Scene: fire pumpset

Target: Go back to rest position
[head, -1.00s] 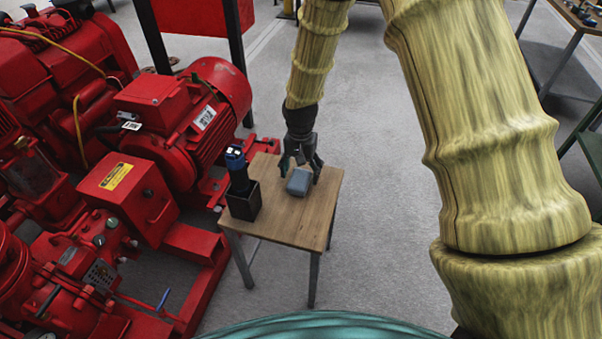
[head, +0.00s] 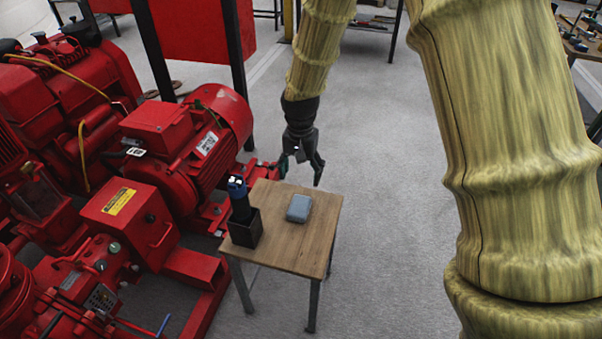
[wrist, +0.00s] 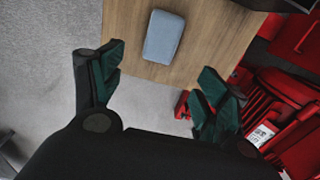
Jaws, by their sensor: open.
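My gripper (head: 301,172) is open and empty. In the head view it hangs at the far edge of a small wooden table, apart from the things on it. In the wrist view its two green-padded fingers (wrist: 155,92) are spread wide with nothing between them. A grey-blue box (head: 299,208) lies on the table, nearer the camera than the fingers. It also shows near the top of the wrist view (wrist: 163,38).
The wooden table (head: 290,251) also bears a black holder (head: 244,229) with a dark, blue-topped tool (head: 238,192). A red pumpset (head: 150,210) stands close on the left. Grey floor (head: 385,200) is clear to the right. Workbenches stand at the back and far right.

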